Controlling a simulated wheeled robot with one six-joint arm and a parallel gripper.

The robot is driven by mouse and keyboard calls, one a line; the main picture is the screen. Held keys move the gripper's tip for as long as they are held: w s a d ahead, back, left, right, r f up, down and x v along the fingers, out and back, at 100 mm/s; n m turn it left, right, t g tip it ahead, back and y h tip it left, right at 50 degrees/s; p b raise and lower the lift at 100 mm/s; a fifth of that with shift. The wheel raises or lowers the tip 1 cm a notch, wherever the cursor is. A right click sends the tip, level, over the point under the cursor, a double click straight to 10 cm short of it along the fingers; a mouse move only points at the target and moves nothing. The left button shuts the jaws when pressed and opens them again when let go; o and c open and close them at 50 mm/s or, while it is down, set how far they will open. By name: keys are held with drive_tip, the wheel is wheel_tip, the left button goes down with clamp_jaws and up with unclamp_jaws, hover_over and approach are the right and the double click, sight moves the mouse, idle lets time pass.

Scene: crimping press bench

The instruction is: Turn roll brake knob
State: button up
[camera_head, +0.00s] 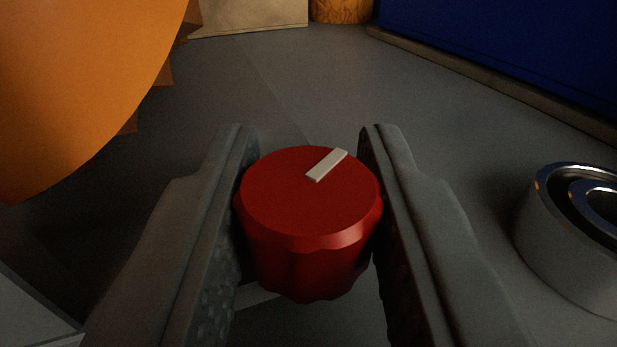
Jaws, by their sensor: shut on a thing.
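The roll brake knob (308,212) is a red, fluted round knob in the middle of the head camera view. A pale raised pointer bar (327,165) on its top face points up and to the right. My gripper (308,190) has one dark, textured finger on each side of the knob and is shut on it. The knob's base and mount are mostly hidden below it and between the fingers.
A large orange rounded body (80,80) fills the upper left, close to the left finger. A metal ring-shaped part (575,235) stands to the right of the right finger. A dark blue panel (510,45) is at the upper right. Grey surface (290,80) lies clear beyond the knob.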

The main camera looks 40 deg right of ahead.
idle(0.3)
drive_tip(key=o, duration=1)
drive_tip(key=shift+c, duration=0.2)
drive_tip(key=shift+a, duration=0.1)
drive_tip(key=v, duration=1.7)
drive_tip(key=shift+a, duration=0.3)
